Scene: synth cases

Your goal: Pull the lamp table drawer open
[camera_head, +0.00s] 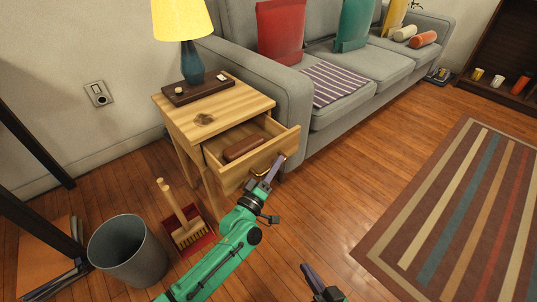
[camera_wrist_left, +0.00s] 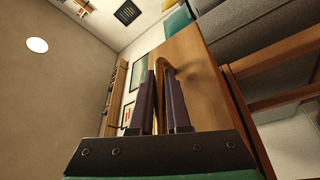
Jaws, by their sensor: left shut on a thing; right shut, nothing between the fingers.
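The lamp table (camera_head: 215,108) is light wood and stands against the left end of the sofa. Its drawer (camera_head: 283,145) is pulled out, and a brown box-like object (camera_head: 243,148) lies inside it. My left gripper (camera_head: 274,168) is at the drawer front, shut on the drawer handle (camera_head: 260,170). In the left wrist view my left gripper's fingers (camera_wrist_left: 163,95) are around the curved brass-coloured handle (camera_wrist_left: 163,64) in front of the wooden drawer front (camera_wrist_left: 195,75). My right gripper (camera_head: 310,273) is low in the head view, shut and empty, away from the table.
A lamp (camera_head: 190,62) and a dark tray (camera_head: 180,98) stand on the tabletop. A grey bin (camera_head: 128,252) and a brush with a red dustpan (camera_head: 188,230) are on the floor at left. The grey sofa (camera_head: 290,92) adjoins the table. Floor before the striped rug (camera_head: 375,255) is clear.

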